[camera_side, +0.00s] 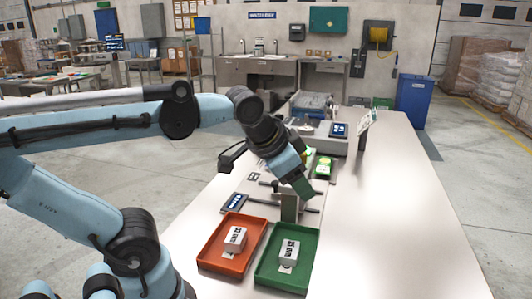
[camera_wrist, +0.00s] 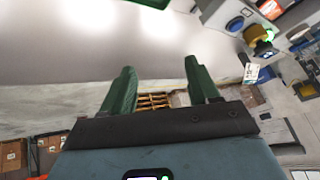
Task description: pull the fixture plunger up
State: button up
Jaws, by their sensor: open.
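My gripper (camera_side: 303,188) hangs over the table, its green fingers tilted down in the side view. In the wrist view my gripper (camera_wrist: 161,66) has its two fingers wide apart with nothing between them. A yellow and black knob (camera_wrist: 258,34), perhaps the plunger, shows at the upper right of the wrist view, outside the fingers. A blue round button (camera_wrist: 235,24) sits beside it. In the side view a grey upright block (camera_side: 289,207) with thin rods stands just under the gripper. The gripper hides part of what lies behind it, so I cannot tell the plunger's height.
An orange tray (camera_side: 207,262) and a green tray (camera_side: 262,277) lie at the near end of the table (camera_side: 385,220), each with a white labelled box. A small dark display (camera_side: 234,203) stands left of the rods. The table's right side is clear.

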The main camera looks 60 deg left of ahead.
jog(key=w+a+m+y, duration=0.2)
jog(key=a+m+y, duration=0.1)
jog(key=m, duration=0.2)
jog(key=w+a+f+m+y, duration=0.1)
jog(key=w+a+m+y, duration=0.2)
jog(key=m+y, duration=0.1)
jog(key=w+a+m+y, duration=0.3)
jog(key=m, duration=0.4)
jog(key=shift+a+f, duration=0.15)
jog(key=shift+f, duration=0.05)
jog(key=w+a+f+m+y, duration=0.1)
jog(key=w+a+m, duration=0.1)
jog(key=a, duration=0.1)
jog(key=w+a+f+m+t+y, duration=0.1)
jog(key=w+a+m+y, duration=0.1)
jog(key=a, duration=0.2)
jog(key=w+a+m+t+y, duration=0.1)
jog(key=w+a+m, duration=0.1)
jog(key=a, duration=0.1)
jog(key=shift+w+a+f+y, duration=0.3)
jog(key=shift+w+a+f, duration=0.05)
jog(key=shift+f, duration=0.05)
grip_shut()
